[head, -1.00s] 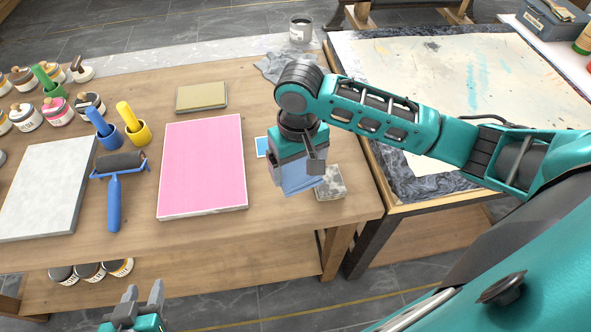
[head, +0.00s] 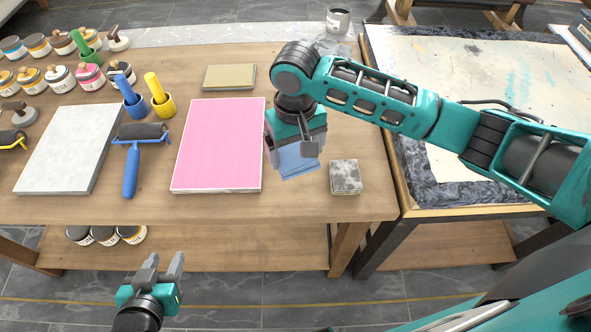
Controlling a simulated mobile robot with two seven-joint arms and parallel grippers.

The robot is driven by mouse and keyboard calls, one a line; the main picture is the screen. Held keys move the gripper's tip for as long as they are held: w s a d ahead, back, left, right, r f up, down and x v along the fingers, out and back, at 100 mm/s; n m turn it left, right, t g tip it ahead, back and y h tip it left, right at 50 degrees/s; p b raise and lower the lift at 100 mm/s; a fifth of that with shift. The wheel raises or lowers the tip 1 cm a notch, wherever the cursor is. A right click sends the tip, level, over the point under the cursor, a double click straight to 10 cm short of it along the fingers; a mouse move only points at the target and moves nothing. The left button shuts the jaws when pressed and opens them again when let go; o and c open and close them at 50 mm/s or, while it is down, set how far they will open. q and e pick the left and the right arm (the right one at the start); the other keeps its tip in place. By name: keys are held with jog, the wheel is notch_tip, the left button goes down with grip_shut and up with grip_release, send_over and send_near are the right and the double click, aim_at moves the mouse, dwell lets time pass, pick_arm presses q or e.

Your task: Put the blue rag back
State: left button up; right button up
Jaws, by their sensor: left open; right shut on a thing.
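The blue rag (head: 298,163) is in the head view, between the pink board and the speckled block. My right gripper (head: 291,149) is shut on it from above and hides its upper part. The rag hangs at or just above the wooden table; I cannot tell whether it touches. My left gripper (head: 163,267) is open and empty, in front of the table over the floor.
The pink board (head: 220,145) lies left of the rag, the speckled block (head: 345,177) to its right. A blue-handled roller (head: 131,170) and a pale slab (head: 68,150) lie further left. A metal can (head: 338,21) stands at the back.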

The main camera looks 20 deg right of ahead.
aim_at(296, 153)
jog(key=shift+f+b, duration=0.55)
jog(key=shift+f, duration=3.05)
jog(key=o, duration=0.8)
jog(key=shift+f, duration=0.15)
jog(key=shift+c, duration=0.2)
notch_tip(296, 153, up, 12)
jog(key=shift+r+p, duration=0.2)
jog(key=shift+p, duration=0.9)
